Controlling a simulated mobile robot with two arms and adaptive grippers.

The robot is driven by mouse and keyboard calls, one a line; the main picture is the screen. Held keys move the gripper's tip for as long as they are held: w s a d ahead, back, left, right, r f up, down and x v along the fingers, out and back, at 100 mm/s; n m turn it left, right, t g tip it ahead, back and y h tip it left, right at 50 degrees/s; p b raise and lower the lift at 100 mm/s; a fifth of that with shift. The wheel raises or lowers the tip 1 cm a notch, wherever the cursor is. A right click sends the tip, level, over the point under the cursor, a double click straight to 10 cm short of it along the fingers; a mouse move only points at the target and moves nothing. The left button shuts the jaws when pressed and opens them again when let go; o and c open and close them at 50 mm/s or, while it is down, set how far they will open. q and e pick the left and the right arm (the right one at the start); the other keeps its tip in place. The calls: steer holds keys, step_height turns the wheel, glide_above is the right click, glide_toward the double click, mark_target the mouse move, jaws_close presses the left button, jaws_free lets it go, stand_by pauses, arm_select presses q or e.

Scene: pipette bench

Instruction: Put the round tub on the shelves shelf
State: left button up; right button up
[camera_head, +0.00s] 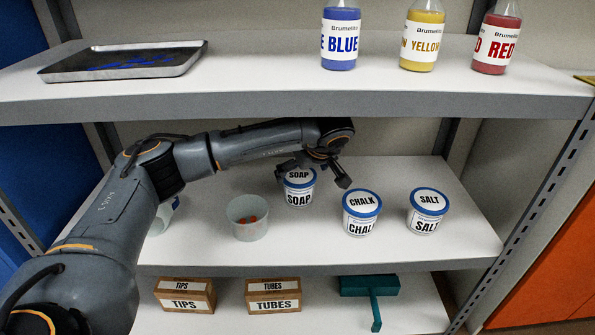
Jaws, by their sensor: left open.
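On the middle shelf (300,250) stand round white tubs with blue-rimmed lids: the soap tub (299,197), the chalk tub (360,224) and the salt tub (427,222). A pale, open round tub (247,232) with orange pieces in it stands left of the soap tub. My left gripper (315,175) is open and empty at the soap tub's lid. One finger is over the lid's upper left edge, the other to its right. I cannot tell whether they touch it. My right gripper is not in view.
Another light container (164,216) is mostly hidden behind my left arm. The upper shelf (250,83) holds a dark tray (125,62) and blue, yellow and red bottles, with free room between.

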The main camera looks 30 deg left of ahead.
arm_select(q)
steer(key=p+v, duration=0.1)
steer(key=v, duration=0.4)
steer(key=shift+f, duration=0.1)
stand_by(0.3)
